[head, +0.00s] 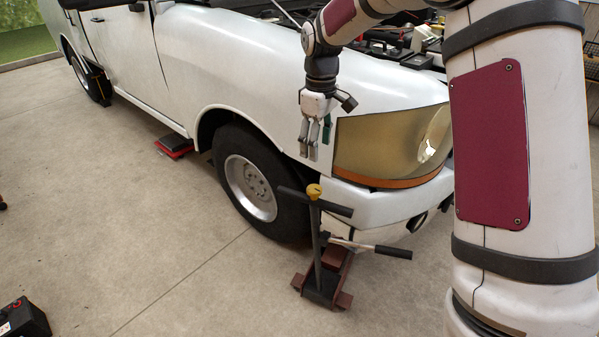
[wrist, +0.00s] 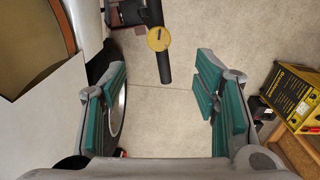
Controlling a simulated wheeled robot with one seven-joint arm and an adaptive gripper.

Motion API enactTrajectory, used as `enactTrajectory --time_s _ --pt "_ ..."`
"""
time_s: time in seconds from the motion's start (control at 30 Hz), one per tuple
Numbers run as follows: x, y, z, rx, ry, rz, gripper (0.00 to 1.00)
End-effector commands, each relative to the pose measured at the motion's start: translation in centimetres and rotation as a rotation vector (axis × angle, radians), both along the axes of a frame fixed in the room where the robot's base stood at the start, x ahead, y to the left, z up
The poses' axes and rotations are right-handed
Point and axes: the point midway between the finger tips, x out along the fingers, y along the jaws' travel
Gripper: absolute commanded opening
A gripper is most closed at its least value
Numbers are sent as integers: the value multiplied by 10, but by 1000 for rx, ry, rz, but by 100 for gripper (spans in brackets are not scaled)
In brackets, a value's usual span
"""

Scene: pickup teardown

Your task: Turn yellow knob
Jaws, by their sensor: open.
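The yellow knob (head: 314,191) sits on top of a dark T-shaped handle (head: 335,209) of a floor jack (head: 322,288), in front of the white pickup's front wheel. In the wrist view the knob (wrist: 158,39) shows from above, near the top centre, with a dark slot mark on it. My gripper (head: 308,155) is above the knob in the head view, fingers pointing down, apart from it. In the wrist view its green-padded fingers (wrist: 160,105) are wide apart with only floor between them.
The white pickup (head: 240,60) with its headlight (head: 385,145) stands close behind my gripper. A second black-gripped lever (head: 380,250) sticks out right of the jack. A yellow box (wrist: 290,92) lies at the right of the wrist view. Floor left of the jack is clear.

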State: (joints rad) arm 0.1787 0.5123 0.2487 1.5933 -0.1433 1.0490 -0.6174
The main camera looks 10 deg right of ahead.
Motion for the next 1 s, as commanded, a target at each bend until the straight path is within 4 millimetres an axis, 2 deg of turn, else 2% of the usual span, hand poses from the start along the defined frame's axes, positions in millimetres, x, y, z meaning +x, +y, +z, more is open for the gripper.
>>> enactTrajectory --time_s 0.27,0.7,0.9,1.0 --pt "2 -1 -23 3 9 9 56" --pt "2 -1 -107 3 10 7 56" --pt "3 0 -133 3 7 9 56" --pt "3 0 -139 3 6 9 56"
